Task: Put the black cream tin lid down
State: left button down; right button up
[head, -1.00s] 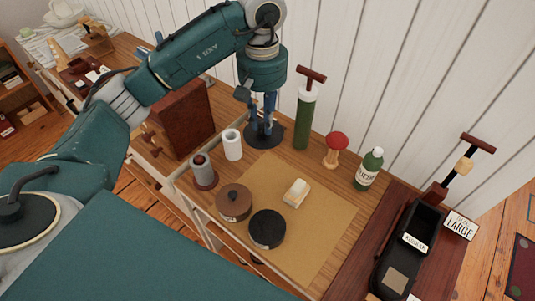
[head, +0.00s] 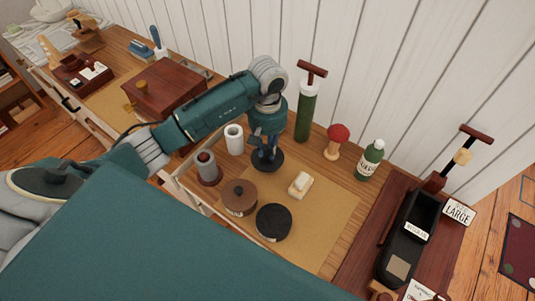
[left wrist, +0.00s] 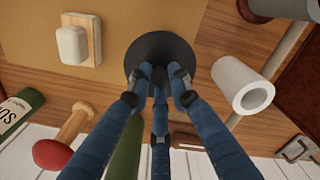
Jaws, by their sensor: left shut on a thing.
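My left gripper (head: 267,150) is shut on the black cream tin lid (head: 276,164), a flat dark disc. The lid is level, at the back left edge of the tan mat (head: 315,230); I cannot tell whether it touches the surface. In the left wrist view the lid (left wrist: 160,47) lies beyond my blue fingers, which hide part of it. The black cream tin (head: 273,222) stands on the front of the mat, apart from the lid, its dark top showing. My right gripper is not in view.
A brown tin (head: 239,196), a grey-topped cylinder (head: 208,168) and a white cylinder (head: 234,139) stand left of the lid. A white block on wood (head: 300,184) is to its right. A green pump (head: 305,112), red-capped mushroom (head: 337,141) and green bottle (head: 369,160) stand behind.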

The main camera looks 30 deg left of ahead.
aim_at(268, 158)
pick_arm(q)
notch_tip(268, 158, down, 4)
jog(key=shift+f+p, duration=0.1)
jog(key=shift+p, duration=0.45)
jog(key=shift+f, duration=0.25)
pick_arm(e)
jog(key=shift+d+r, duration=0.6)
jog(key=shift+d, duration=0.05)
pick_arm(q)
jog(key=shift+f, duration=0.15)
jog(key=c, duration=1.6)
grip_release()
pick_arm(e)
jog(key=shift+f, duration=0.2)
